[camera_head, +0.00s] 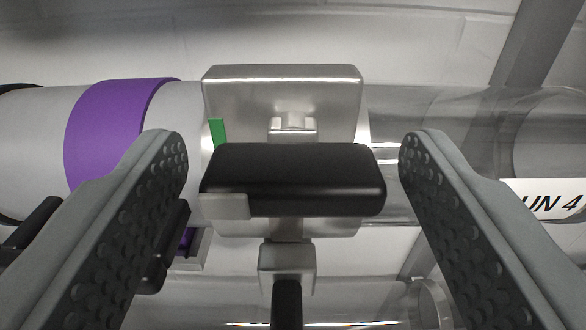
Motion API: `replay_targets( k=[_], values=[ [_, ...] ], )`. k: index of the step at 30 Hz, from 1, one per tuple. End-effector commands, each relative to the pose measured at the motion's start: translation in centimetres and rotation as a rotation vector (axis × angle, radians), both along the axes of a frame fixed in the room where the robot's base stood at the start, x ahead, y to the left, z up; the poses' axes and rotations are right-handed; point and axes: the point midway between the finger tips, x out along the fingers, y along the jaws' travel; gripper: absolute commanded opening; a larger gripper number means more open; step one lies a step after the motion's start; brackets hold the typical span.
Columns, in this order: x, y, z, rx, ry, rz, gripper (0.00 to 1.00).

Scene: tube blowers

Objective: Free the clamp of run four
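The clamp (282,90) is a shiny metal band around a pipe, in the middle of the camera_head view. Its black handle (292,180) lies crosswise in front of the metal. A metal block with a dark rod hangs below the handle. A small green mark (218,133) shows at the clamp's left edge. A label (550,199) at the right, partly cut off, ends in "UN 4". My gripper (294,160) is open, with one finger on each side of the handle. Both fingers appear apart from it, and nothing is between them but the handle.
The grey pipe (40,140) carries a purple band (115,125) at the left. A clear tube (435,120) runs to the right of the clamp. A pale wall is behind. A dark part shows behind my left finger, with a purple bit by it.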

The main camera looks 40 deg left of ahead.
Motion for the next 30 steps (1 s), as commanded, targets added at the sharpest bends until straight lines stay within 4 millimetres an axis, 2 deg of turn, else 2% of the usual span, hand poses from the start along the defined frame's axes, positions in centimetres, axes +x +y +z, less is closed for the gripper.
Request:
replay_targets(
  k=[1,5,6,17,30],
  values=[
    [-0.01,-0.01,0.00,0.000,0.000,0.000,0.55],
    [-0.01,-0.02,0.00,0.000,0.000,0.000,0.30],
    [-0.01,-0.02,0.00,0.000,0.000,0.000,0.26],
    [-0.04,-0.01,0.00,-0.047,-0.034,0.000,0.26],
    [-0.15,0.14,-0.06,-0.325,-0.236,0.000,0.26]
  ],
)
